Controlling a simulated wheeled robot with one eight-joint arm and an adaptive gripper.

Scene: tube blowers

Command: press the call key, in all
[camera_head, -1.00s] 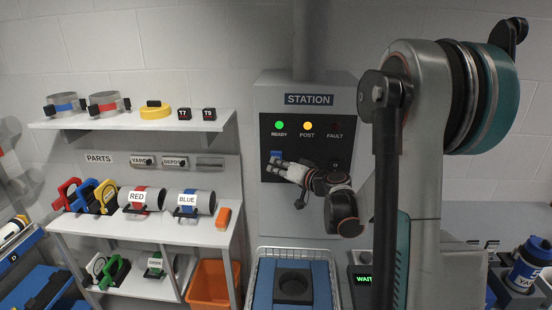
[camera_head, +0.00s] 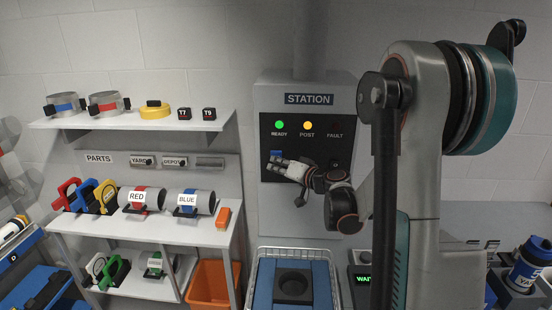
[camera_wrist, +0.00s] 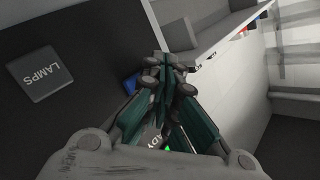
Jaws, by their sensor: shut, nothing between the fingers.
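The grey station panel (camera_head: 262,100) hangs on the wall with a dark face. A blue key (camera_head: 276,155) shows on its left part, just above my fingertips; its marking cannot be read. My gripper (camera_head: 273,163) is shut and empty in front of the dark face, close to the blue key. In the wrist view my gripper (camera_wrist: 166,66) points at the panel, and a bit of blue (camera_wrist: 130,84) shows beside its fingers. Whether the fingers touch the key cannot be told. A grey key marked LAMPS (camera_wrist: 40,73) is to the left in that view.
READY (camera_head: 279,125) is lit green and POST (camera_head: 308,125) orange; FAULT (camera_head: 335,125) is dark. A small display (camera_head: 364,279) shows green letters. Shelves of parts (camera_head: 140,118) stand left. A wire basket (camera_head: 258,252) and orange bin (camera_head: 212,282) are below.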

